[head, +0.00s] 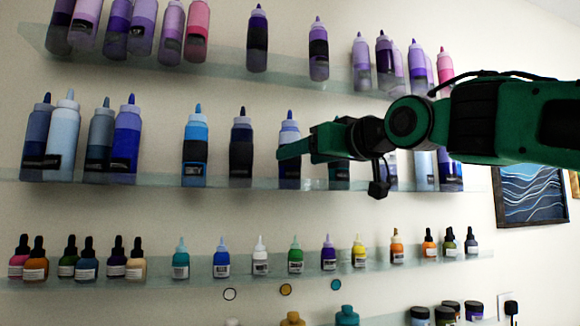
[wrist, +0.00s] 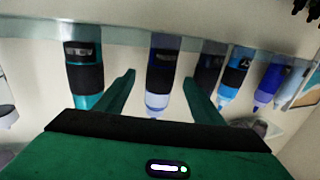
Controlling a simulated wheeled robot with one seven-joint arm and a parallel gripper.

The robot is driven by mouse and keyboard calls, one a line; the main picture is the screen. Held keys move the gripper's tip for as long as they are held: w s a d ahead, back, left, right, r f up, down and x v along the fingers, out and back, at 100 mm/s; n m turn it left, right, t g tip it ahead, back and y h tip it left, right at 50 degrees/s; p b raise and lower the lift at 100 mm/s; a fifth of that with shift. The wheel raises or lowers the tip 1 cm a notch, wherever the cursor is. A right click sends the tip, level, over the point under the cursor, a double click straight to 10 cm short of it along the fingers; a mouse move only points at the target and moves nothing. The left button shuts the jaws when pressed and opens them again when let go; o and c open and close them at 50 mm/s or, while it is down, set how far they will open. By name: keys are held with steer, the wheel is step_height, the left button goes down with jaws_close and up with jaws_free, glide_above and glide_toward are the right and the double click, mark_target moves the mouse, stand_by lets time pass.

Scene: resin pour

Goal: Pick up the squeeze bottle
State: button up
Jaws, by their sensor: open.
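A squeeze bottle with a pale blue body, dark label band and blue nozzle stands upright on the middle glass shelf in the head view (head: 290,132). My green gripper (head: 297,152) is in front of it and covers part of it. In the wrist view, which is upside down, the squeeze bottle (wrist: 158,100) shows between the two spread fingers of my gripper (wrist: 163,88). The fingers are open, with a gap on each side of the bottle. Whether the fingertips reach past the bottle is unclear.
The middle shelf (head: 265,184) holds close neighbours: a dark bottle (head: 241,135) to the left and a teal bottle (head: 340,180) to the right, partly behind my arm. Shelves above and below carry more bottles. A framed wave picture (head: 531,195) hangs at right.

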mark_target(297, 159)
steer(key=shift+x, duration=2.65)
steer(key=shift+f, duration=0.2)
steer(key=c, duration=1.3)
